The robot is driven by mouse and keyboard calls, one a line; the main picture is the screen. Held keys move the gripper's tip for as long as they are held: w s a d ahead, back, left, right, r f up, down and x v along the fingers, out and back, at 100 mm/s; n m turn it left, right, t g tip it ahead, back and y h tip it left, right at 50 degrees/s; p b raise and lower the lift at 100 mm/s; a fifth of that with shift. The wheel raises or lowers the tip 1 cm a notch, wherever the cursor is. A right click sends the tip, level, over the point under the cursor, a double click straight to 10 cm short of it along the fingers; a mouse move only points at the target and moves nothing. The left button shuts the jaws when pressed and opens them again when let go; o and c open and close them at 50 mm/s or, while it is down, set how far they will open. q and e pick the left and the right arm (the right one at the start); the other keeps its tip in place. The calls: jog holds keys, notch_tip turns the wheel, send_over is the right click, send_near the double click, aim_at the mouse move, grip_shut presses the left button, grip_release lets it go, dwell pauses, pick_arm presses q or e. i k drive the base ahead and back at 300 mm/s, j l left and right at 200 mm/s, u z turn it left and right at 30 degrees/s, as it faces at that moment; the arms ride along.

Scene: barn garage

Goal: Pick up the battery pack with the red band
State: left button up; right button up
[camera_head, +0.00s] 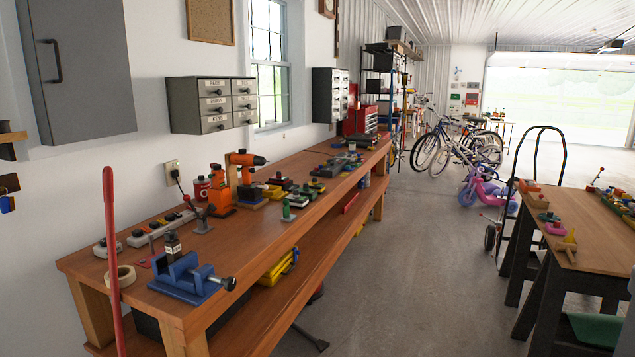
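Several small battery-pack-like blocks stand on the long wooden workbench (240,228) to the left. They include a dark block on a yellow base (274,193), a pale-topped block on a green base (297,201) and a small green-and-dark block (317,185). More small coloured blocks lie on the right-hand table (600,240), among them a block with a pinkish-red base (555,229). At this size I cannot tell which one is the battery pack with the red band. Neither of my grippers shows in the view.
A blue vise (184,277), a tape roll (120,276), a power strip (160,229) and an orange drill (246,160) crowd the bench's near half. A red pole (111,255) stands in front. Concrete floor (400,260) lies clear between bench and table. Bicycles (455,145) stand behind.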

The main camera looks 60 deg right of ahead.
aim_at(279, 179)
jog(key=z, duration=1.7)
jog(key=i+l+z, duration=0.1)
jog(key=z, duration=0.4)
jog(key=i+z, duration=0.1)
jog(key=z, duration=0.4)
jog(key=i, duration=3.75)
jog(key=i+l, duration=0.1)
jog(key=i, duration=1.8)
jog(key=j+u, duration=0.05)
jog(key=j, duration=0.05)
